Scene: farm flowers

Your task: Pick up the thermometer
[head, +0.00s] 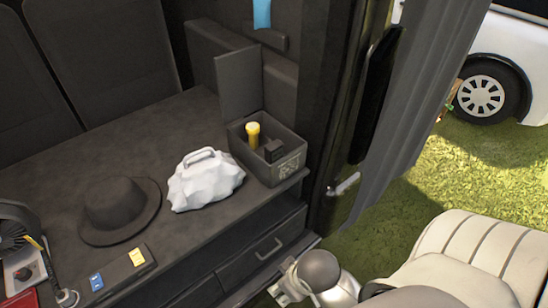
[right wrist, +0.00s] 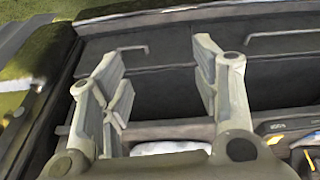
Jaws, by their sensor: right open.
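I cannot tell for sure which thing is the thermometer. One candidate is a dark, flat device (head: 120,272) with a blue and a yellow patch, on the counter at the lower left of the head view. Another is a yellow-capped object (head: 253,134) standing in the open dark box (head: 289,172). My right gripper (head: 284,286) is in front of the drawers, low in the head view, apart from these things. In the right wrist view its fingers (right wrist: 160,78) are spread with nothing between them. My left gripper is out of view.
A white lumpy bag (head: 203,182) and a dark hat (head: 119,207) lie on the dark counter (head: 150,133). A fan-like item (head: 14,228) and red-buttoned box (head: 22,275) stand at far left. Drawers (head: 262,256) are below. A door frame and white seat (head: 462,258) are right.

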